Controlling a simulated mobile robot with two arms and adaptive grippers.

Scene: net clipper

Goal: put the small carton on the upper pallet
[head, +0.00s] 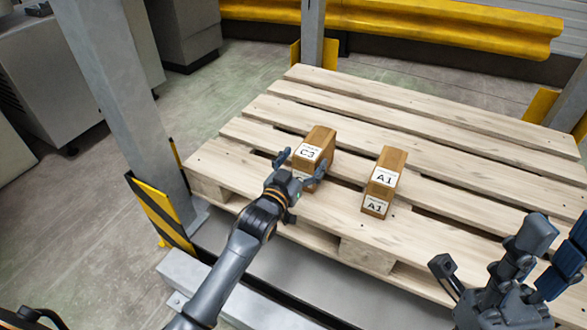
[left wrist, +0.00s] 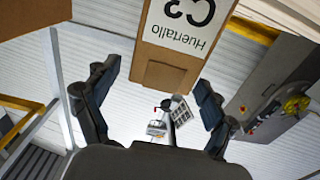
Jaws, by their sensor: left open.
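Two brown cartons with white labels stand upright on a wooden pallet (head: 420,115) in the head view. The carton marked C3 (head: 320,137) is on the left, and the carton marked A1 (head: 390,160) is a short way to its right, apart from it. My left gripper (head: 302,166) is open at the near side of the C3 carton, with a finger towards each side. In the left wrist view the C3 carton (left wrist: 178,35) shows upside down between the open fingers (left wrist: 158,85); contact is not clear. My right gripper (head: 495,270) is empty-looking at the lower right, its opening unclear.
A grey rack post (head: 110,80) with a yellow-black guard (head: 160,215) stands left of the pallet. A yellow barrier (head: 440,25) runs behind it. Grey machines (head: 55,70) stand at the upper left. The pallet's far and right boards are clear.

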